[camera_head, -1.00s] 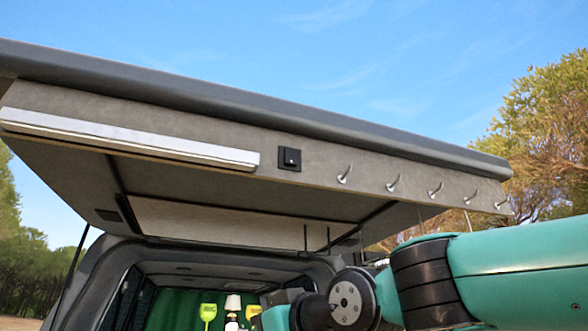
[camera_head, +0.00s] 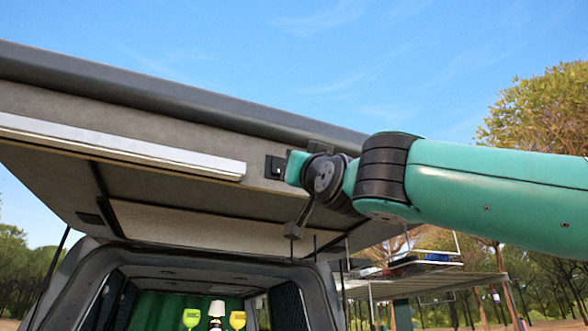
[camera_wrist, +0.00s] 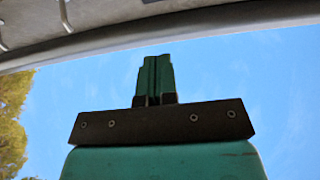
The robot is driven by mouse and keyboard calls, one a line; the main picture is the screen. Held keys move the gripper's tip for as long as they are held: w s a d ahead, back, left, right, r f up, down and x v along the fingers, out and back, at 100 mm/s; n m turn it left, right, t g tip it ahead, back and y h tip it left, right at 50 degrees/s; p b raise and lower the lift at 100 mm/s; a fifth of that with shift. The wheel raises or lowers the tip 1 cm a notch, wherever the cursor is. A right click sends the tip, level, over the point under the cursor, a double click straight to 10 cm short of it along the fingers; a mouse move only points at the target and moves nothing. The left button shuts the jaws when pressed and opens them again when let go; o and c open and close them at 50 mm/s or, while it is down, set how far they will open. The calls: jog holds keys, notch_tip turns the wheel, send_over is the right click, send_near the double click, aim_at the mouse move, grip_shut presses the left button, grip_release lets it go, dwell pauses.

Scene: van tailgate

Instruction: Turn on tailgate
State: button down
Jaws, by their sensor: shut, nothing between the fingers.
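The raised tailgate (camera_head: 205,122) spans the head view, with a grey inner panel and a dark outer edge. A long white light bar (camera_head: 120,145) runs along its left part and looks unlit. A small black square switch (camera_head: 275,167) sits just right of the bar. The end of my arm is right beside the switch, at its right. In the wrist view my gripper (camera_wrist: 155,72) has its green fingers together, with nothing between them. The tailgate's edge (camera_wrist: 160,28) crosses the top of that view. I cannot tell whether the fingers touch it.
My arm covers the part of the panel to the right of the switch. Below is the van's open rear with a green curtain (camera_head: 150,310), a lamp (camera_head: 217,308) and green cups (camera_head: 191,318). A shelf table (camera_head: 455,283) stands at the right. Open sky lies above the tailgate.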

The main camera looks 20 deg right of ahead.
aim_at(279, 169)
jog(key=p+x, duration=0.2)
jog(key=x, duration=0.1)
jog(key=p+x, duration=0.3)
jog(key=x, duration=0.1)
jog(key=w+f+p+x, duration=0.1)
jog(key=p+x, duration=0.2)
jog(key=shift+w, duration=0.25)
jog(key=shift+w+f+p, duration=0.2)
jog(key=shift+w+p, duration=0.15)
jog(key=shift+w, duration=0.3)
jog(key=shift+f, duration=0.15)
